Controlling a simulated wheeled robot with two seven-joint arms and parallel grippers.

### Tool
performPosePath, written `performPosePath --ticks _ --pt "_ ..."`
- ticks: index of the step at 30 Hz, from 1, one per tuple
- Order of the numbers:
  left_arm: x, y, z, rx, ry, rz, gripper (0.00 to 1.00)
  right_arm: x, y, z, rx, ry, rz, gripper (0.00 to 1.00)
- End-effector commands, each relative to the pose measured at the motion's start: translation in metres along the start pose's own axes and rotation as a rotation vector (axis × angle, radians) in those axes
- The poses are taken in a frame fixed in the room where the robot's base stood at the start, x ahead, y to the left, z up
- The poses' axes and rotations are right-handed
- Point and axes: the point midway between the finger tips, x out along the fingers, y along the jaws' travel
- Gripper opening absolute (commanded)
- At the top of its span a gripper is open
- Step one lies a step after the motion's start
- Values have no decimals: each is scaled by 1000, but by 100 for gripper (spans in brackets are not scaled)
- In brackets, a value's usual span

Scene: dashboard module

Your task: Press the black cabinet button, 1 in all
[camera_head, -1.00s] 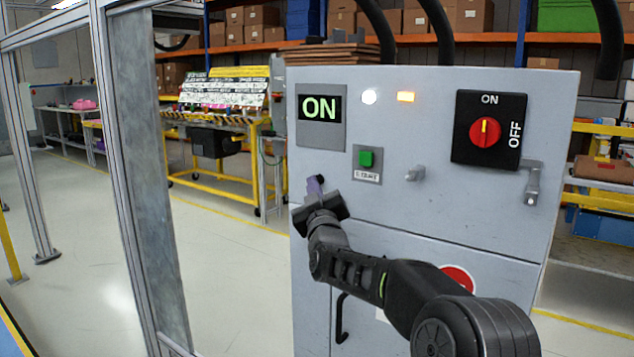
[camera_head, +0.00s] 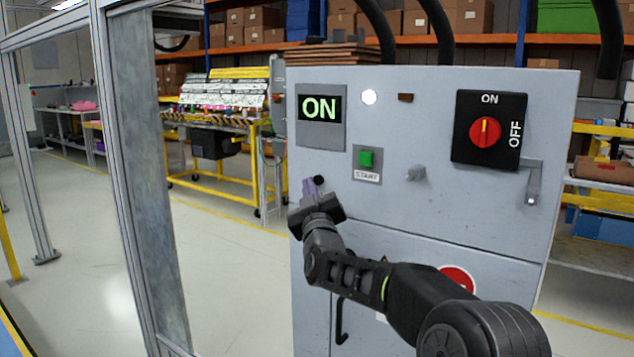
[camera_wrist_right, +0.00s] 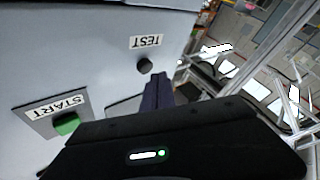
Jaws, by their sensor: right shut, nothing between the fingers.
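The grey cabinet (camera_head: 450,200) stands ahead. Its small black button (camera_head: 318,180) is on the left part of the front, just right of and above my right fingertips in the head view. In the wrist view the black button (camera_wrist_right: 144,66) sits by a TEST label. My right gripper (camera_head: 309,187) is shut and empty, with purplish fingers. In the wrist view its fingertips (camera_wrist_right: 158,80) are close beside the button, and I see the button uncovered. Whether they touch the panel I cannot tell. My left gripper is not in view.
A green START button (camera_head: 366,158) is right of the black button. Higher up are an ON display (camera_head: 320,108), a lit white lamp (camera_head: 369,97), a dark amber lamp (camera_head: 405,97) and a red rotary switch (camera_head: 485,131). A metal frame post (camera_head: 150,180) stands left.

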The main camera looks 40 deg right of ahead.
Motion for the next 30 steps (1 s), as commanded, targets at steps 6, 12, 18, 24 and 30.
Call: performPosePath --ticks 6,12,18,24,30 --pt "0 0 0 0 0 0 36 -4 -3 -4 2 1 0 0" --pt "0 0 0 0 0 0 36 -17 -13 -13 3 1 -1 0" --pt "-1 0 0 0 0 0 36 -30 -22 -23 2 2 -1 0" --pt "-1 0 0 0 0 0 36 -35 -25 -26 1 0 0 0" --pt "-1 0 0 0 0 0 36 -35 -25 -26 1 0 0 0"
